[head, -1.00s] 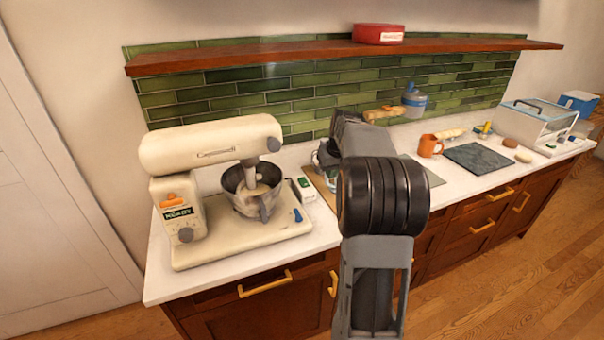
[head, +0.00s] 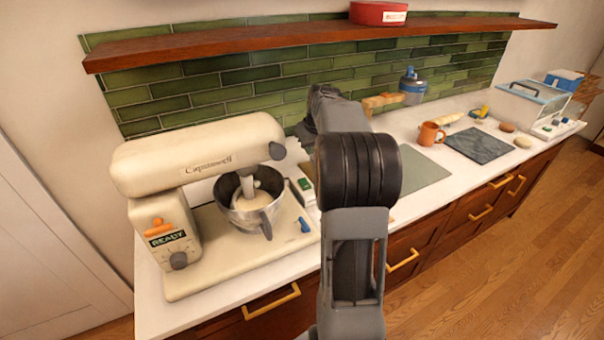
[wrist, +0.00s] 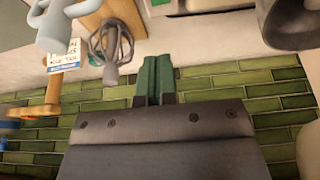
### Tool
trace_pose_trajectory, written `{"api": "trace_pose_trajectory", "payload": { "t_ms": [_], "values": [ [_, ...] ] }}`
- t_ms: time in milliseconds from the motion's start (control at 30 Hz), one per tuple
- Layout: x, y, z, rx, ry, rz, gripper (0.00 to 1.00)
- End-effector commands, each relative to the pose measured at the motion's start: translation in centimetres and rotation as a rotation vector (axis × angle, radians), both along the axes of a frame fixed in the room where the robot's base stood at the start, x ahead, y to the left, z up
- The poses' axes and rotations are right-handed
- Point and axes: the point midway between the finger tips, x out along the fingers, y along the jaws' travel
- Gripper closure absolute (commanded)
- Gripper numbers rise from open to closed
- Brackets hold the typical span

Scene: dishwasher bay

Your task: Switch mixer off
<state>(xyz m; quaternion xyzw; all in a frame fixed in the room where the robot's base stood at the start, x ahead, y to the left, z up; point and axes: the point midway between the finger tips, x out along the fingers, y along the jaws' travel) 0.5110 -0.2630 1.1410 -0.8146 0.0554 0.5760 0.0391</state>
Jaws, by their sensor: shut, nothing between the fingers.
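The cream stand mixer (head: 195,155) stands on the left end of the counter, head down over its metal bowl (head: 250,212), which holds pale contents. Its column has an orange lever or switch (head: 155,227), a READY display (head: 167,239) and a grey knob (head: 178,260). A small blue part (head: 304,224) is on the base's right side. My gripper (wrist: 155,80) is shut and empty in the wrist view, its green fingers together, apart from the mixer. In the head view my arm hides its fingertips.
A whisk (wrist: 110,45) appears beside the fingers in the wrist view. A wooden shelf (head: 210,43) with a red tin (head: 378,13) overhangs the counter. An orange mug (head: 431,134) and dark slab (head: 478,145) lie right. Clear floor (head: 500,270) is in front.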

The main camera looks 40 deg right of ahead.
Motion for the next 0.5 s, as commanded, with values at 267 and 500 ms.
{"api": "trace_pose_trajectory", "payload": {
  "t_ms": [267, 500],
  "values": [
    [0.3, 0.0, -0.8, 0.001, 0.002, 0.0, 1.0],
    [1.5, -0.1, -4.4, 0.003, 0.005, 0.001, 1.0]
  ]
}}
